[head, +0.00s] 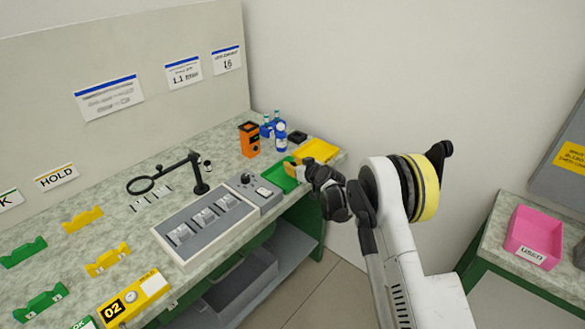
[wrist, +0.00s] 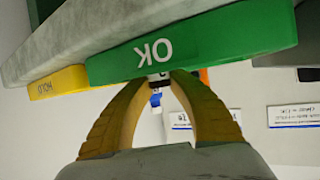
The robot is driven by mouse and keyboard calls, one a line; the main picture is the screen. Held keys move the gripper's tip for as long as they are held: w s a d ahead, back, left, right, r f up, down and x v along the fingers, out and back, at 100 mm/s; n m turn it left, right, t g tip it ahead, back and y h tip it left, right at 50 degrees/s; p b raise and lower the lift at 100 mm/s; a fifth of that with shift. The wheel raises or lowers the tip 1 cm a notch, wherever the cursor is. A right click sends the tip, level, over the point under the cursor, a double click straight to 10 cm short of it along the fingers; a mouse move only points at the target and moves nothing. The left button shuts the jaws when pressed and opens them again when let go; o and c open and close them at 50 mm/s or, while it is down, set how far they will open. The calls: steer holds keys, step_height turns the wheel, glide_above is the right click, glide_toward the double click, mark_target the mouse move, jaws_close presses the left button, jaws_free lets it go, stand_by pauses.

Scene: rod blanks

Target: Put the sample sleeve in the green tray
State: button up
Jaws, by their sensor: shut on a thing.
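The green tray (head: 277,178) sits near the right end of the bench, partly hidden by my gripper. In the wrist view the green tray (wrist: 200,45) shows its front wall with an upside-down "OK" label. My gripper (head: 294,166) is at the tray's right side in the head view. In the wrist view my gripper (wrist: 167,78) has its two fingers closed together at the tray's front wall. A small pale and dark piece shows between the fingertips, taken as the sample sleeve (wrist: 158,77). Most of it is hidden, and I cannot tell whether it touches the tray.
A yellow tray (head: 318,150) stands just behind the green one. A grey control box (head: 256,190), an orange box (head: 250,140) and blue bottles (head: 280,137) stand close by. A magnifier stand (head: 198,175) is further left. A pink bin (head: 534,236) is on a separate right-hand table.

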steer(key=shift+r, duration=0.1)
steer(key=shift+f, duration=0.25)
steer(key=o, duration=0.8)
steer(key=shift+c, duration=0.2)
steer(key=shift+r, duration=0.1)
steer(key=shift+s+d+r, duration=0.15)
steer(key=shift+s+r, duration=0.05)
steer(key=shift+r, duration=0.15)
steer(key=p+v, duration=0.3)
steer(key=v, duration=0.8)
steer(key=shift+s+d, duration=0.15)
steer(key=shift+s, duration=0.1)
